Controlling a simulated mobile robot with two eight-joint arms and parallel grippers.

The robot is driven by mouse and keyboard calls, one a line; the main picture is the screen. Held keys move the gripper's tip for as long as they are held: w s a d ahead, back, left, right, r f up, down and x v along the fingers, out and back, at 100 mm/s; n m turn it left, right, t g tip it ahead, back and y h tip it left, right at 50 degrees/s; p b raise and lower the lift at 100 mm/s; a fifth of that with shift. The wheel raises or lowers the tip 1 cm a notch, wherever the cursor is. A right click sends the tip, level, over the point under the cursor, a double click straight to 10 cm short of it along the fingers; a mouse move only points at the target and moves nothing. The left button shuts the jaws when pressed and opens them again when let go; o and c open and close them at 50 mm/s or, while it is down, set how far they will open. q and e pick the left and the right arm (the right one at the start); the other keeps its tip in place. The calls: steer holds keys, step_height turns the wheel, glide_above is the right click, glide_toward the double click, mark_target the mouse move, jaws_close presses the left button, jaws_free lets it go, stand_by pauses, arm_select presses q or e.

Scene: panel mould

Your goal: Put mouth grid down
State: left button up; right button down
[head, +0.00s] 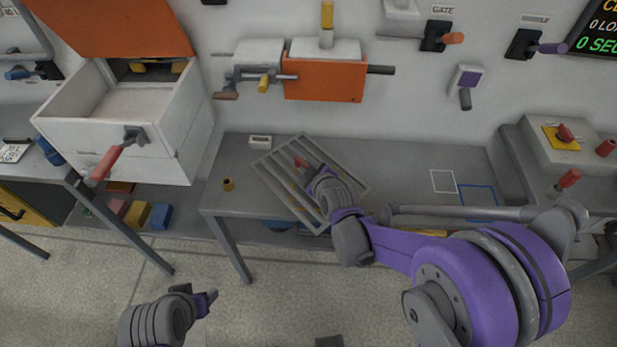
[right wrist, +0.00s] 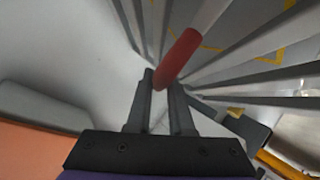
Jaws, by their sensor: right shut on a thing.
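The mouth grid (head: 340,163) is a grey frame with several parallel bars and a red handle (head: 300,162). It appears over the grey workbench (head: 410,165), turned at an angle to the bench edge, its near corner overlapping the front edge. I cannot tell whether it touches the bench. My right gripper (head: 309,171) is shut on the red handle, which lies between the fingers (right wrist: 162,88) in the right wrist view. Yellow outline marks show through the bars there. My left gripper (head: 200,297) is low at the left, away from the bench; its jaw opening is unclear.
A small brass cup (head: 228,184) and a small pale block (head: 261,141) are on the bench by the grid. White (head: 443,181) and blue (head: 478,196) outlined squares mark the bench's right side.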

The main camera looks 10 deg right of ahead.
steer(key=shift+f+b, duration=0.3)
steer(key=shift+f, duration=1.6)
steer(key=shift+f, duration=0.1)
steer(key=c, duration=0.8)
jaws_free()
